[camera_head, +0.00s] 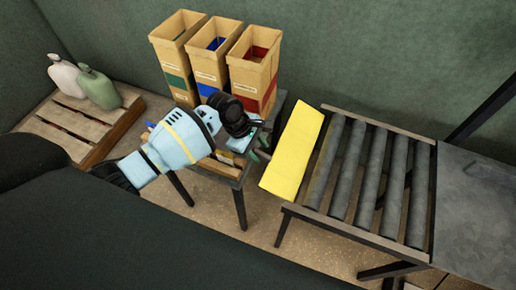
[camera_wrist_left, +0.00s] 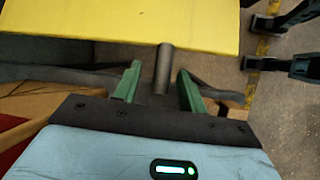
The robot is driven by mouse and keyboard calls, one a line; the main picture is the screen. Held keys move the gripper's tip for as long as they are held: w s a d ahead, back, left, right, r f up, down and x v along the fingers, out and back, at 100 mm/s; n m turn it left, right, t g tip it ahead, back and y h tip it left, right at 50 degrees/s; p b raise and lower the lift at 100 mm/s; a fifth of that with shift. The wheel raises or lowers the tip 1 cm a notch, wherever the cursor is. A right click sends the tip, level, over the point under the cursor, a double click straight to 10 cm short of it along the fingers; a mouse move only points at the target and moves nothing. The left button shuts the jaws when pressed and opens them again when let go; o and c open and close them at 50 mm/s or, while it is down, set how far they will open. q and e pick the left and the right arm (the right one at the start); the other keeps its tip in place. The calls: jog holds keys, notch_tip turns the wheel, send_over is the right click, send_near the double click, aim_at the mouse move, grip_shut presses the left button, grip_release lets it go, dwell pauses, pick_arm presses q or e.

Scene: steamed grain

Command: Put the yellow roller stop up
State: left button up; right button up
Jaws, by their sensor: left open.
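The yellow roller stop (camera_head: 293,150) is a flat yellow plate at the left end of the roller conveyor. Its tilt is hard to judge exactly. In the left wrist view the yellow plate (camera_wrist_left: 120,22) spans the top, just beyond my fingers. My left gripper (camera_head: 260,148) is beside the plate's left side in the head view. In the left wrist view its green fingers (camera_wrist_left: 155,85) are apart, with a dark rod visible between them below the plate. I cannot tell whether they touch it. My right gripper is not in view.
The conveyor's grey rollers (camera_head: 370,180) run right to a grey flat surface (camera_head: 475,200). A wooden pallet (camera_head: 75,125) holds two jugs (camera_head: 98,88) at left.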

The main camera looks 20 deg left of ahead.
pick_arm(q)
jog(key=shift+r, duration=0.1)
grip_shut()
jog(key=shift+w, duration=0.1)
jog(key=shift+w+r, duration=0.15)
jog(key=shift+r, duration=0.2)
dwell(1.6)
jog(key=shift+c, duration=0.2)
grip_release()
jog(key=shift+f, duration=0.1)
jog(key=shift+o, duration=0.2)
jog(key=shift+f, duration=0.1)
